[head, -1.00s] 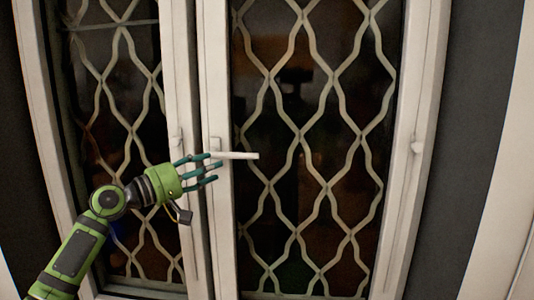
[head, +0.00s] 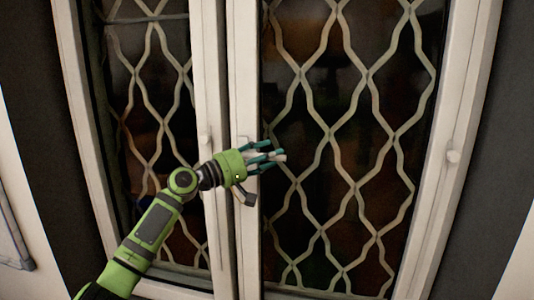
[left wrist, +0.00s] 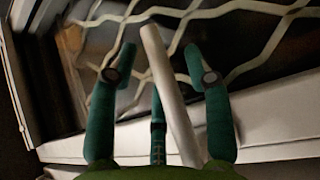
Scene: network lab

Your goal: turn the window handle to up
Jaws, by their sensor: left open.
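The window handle (head: 280,157) is a pale lever on the middle frame of the window. It points right, about level, in the head view, and its free end shows among my fingers. In the left wrist view the handle (left wrist: 168,85) runs as a long pale bar between my spread fingers. My left gripper (head: 274,151), green with teal fingers, is open around the handle's outer part. Its fingers also show in the left wrist view (left wrist: 159,55), not closed on the bar. Whether any finger touches it I cannot tell. The handle's middle is hidden behind my gripper in the head view. My right gripper is not in view.
The window has a left sash (head: 207,100) and a right sash with pale frames. A wavy lattice (head: 365,75) lies behind the handle, close to my fingers. Dark wall flanks the window.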

